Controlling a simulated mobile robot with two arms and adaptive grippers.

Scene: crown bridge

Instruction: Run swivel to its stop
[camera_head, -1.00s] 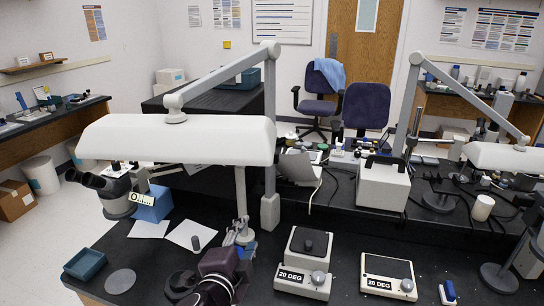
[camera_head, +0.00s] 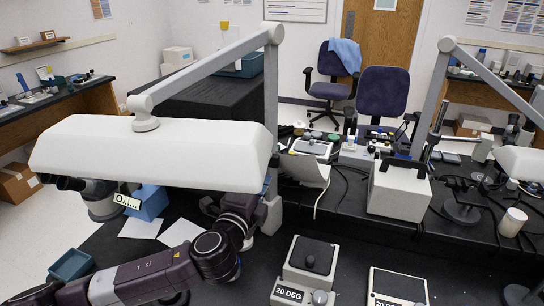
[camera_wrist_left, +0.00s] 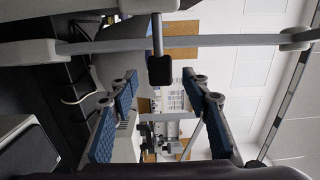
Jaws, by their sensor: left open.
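A white lamp hood (camera_head: 150,155) hangs from a grey jointed arm (camera_head: 205,70) on an upright post (camera_head: 271,85) in the head view. My left arm comes in from the lower left; its gripper end is mostly hidden by the hood. In the left wrist view my left gripper (camera_wrist_left: 160,85) is open, its blue-padded fingers wide apart. A thin rod with a black tip (camera_wrist_left: 160,70) shows in the space between the fingertips; I cannot tell if it is touched. Behind it runs a grey bar (camera_wrist_left: 220,42). My right gripper is not in view.
Two units labelled "20 DEG" (camera_head: 290,294) (camera_head: 385,302) stand at the front of the bench. A white box (camera_head: 398,187), a second lamp (camera_head: 518,160) and cables are at the right. A blue tray (camera_head: 70,265) lies at the front left.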

